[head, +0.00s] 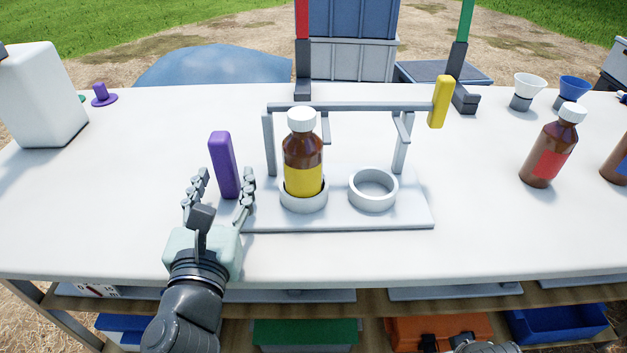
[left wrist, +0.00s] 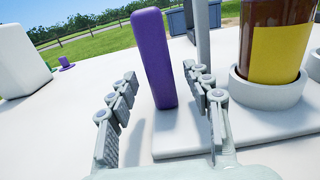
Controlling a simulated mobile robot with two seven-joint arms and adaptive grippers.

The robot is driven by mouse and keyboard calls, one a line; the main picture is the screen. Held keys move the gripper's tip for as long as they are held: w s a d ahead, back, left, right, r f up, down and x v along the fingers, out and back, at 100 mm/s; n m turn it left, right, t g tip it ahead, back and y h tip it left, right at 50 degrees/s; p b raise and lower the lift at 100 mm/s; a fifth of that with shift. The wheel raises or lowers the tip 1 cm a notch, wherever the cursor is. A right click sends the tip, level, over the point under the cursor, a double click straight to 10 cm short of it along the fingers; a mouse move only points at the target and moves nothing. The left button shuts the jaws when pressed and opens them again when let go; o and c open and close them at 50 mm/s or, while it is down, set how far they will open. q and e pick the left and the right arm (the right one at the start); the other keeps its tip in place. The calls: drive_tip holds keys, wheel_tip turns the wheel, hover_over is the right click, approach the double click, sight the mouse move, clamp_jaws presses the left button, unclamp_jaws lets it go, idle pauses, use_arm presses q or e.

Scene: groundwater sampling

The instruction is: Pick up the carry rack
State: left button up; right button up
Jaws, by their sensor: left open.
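The carry rack (head: 340,217) stands on the white table, a pale grey base with posts and a crossbar. It has an upright purple handle (head: 224,165) at its left and a yellow handle (head: 440,102) at its right. A brown bottle (head: 303,160) with a yellow label and white cap sits in its left ring; the right ring (head: 373,190) is empty. My left gripper (head: 219,192) is open, with its fingers on either side of the purple handle. The left wrist view shows the purple handle (left wrist: 154,60) between the fingers, with gaps visible. Only a grey sliver of my right arm shows at the bottom edge.
A brown bottle with a red label (head: 548,150) stands to the right, with another bottle at the right edge. White (head: 529,88) and blue (head: 573,88) funnels stand behind. A white container (head: 40,95) is at the far left. The table's front edge is clear.

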use_arm(q)
drive_tip(key=shift+w, duration=1.4)
clamp_jaws()
drive_tip(key=shift+r, duration=0.15)
